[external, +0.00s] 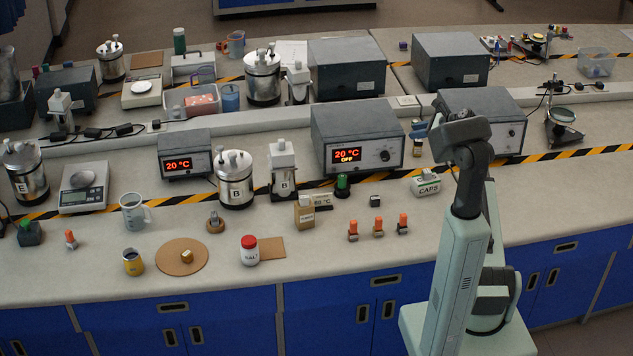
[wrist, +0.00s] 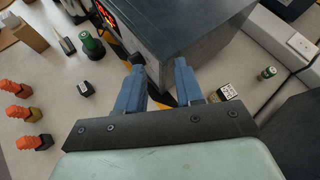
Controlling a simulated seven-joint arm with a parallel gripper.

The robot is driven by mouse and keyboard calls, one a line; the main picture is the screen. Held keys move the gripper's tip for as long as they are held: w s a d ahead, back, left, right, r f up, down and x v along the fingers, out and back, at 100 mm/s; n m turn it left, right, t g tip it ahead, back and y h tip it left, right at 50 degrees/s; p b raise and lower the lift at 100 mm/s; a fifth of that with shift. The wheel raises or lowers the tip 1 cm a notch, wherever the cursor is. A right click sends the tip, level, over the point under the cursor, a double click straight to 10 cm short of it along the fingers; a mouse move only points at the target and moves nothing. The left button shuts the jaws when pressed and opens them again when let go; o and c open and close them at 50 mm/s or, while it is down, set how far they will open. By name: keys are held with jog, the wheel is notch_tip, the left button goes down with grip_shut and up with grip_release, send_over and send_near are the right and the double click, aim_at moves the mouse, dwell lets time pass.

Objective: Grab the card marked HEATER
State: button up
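I cannot read HEATER on any card in either view. The fingers are mostly hidden in the external view.
A white CAPS box (external: 427,183) stands near my arm. A black block (external: 375,200), a green-topped item (external: 342,185) and orange-topped items (external: 378,227) stand on the bench. A small labelled item (wrist: 228,92) is right of the fingers. Another grey box (external: 483,120) stands close by.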

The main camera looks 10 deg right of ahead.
jog(key=s+a+f+n+g+y, duration=0.1)
jog(key=s+a+f+n+g, duration=0.2)
jog(key=a, duration=0.7)
jog(key=n+g+y, duration=0.3)
jog(key=g, duration=0.2)
send_near(322, 206)
jog(key=a, duration=0.2)
jog(key=a+r, duration=0.1)
jog(key=a, duration=0.1)
jog(key=shift+s, duration=0.4)
jog(key=shift+w+a+f, duration=0.15)
jog(key=shift+a+f, duration=0.05)
jog(key=shift+a, duration=0.5)
jog(key=shift+w+a+f, duration=0.15)
jog(key=shift+a, duration=0.6)
jog(key=shift+w+a+f, duration=0.1)
jog(key=shift+a+f, duration=0.1)
jog(key=shift+a, duration=0.5)
jog(key=shift+a+f, duration=0.15)
jog(key=shift+a, duration=0.3)
grip_shut()
